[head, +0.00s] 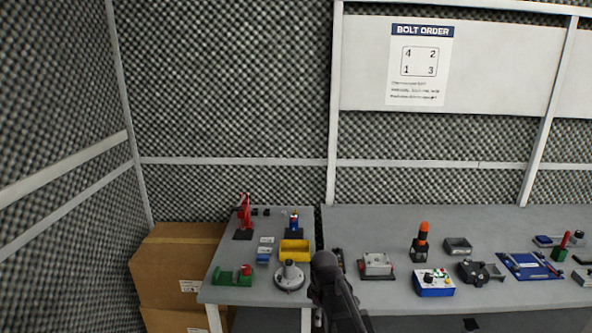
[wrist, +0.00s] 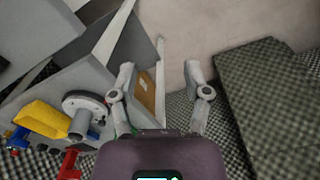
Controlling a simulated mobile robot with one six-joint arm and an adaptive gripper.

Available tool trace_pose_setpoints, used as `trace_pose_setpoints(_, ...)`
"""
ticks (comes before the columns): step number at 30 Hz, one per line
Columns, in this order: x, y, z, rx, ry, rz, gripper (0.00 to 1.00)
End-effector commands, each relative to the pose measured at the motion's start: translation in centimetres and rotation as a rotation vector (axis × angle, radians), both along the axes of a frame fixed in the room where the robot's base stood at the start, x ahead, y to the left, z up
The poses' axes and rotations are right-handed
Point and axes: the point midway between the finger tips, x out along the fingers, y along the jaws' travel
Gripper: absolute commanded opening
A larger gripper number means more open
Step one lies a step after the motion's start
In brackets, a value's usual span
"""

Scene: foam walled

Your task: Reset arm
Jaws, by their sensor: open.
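My arm (head: 332,285) shows in the head view at the bottom middle, in front of the gap between two grey tables; its gripper end cannot be made out there. In the wrist view my gripper (wrist: 160,85) has its two fingers spread wide apart with nothing between them. Beyond the fingers are a pale surface and part of a cardboard box (wrist: 146,92). The gripper touches nothing that I can see.
The left table (head: 225,292) bears a yellow bin (head: 294,251), a grey round flanged part (head: 289,276) and a red fixture (head: 244,215). The right table (head: 390,220) bears a blue-white control box (head: 433,283) and several devices. Cardboard boxes (head: 165,265) stand left. Foam walls enclose the place.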

Motion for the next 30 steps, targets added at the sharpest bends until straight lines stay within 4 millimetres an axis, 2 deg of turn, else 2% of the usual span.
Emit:
trace_pose_setpoints(1,-1.2,-1.0,-0.5,0.000,0.000,-0.079,0.62)
trace_pose_setpoints(9,-5.1,-5.1,-1.8,0.000,0.000,-0.531,0.62)
trace_pose_setpoints(18,-9.2,-8.6,-2.9,0.000,0.000,-0.980,0.62)
trace_pose_setpoints(24,-10.3,-9.6,-3.2,0.000,0.000,-1.126,0.62)
trace_pose_setpoints(30,-10.4,-9.7,-3.2,0.000,0.000,-1.149,0.62)
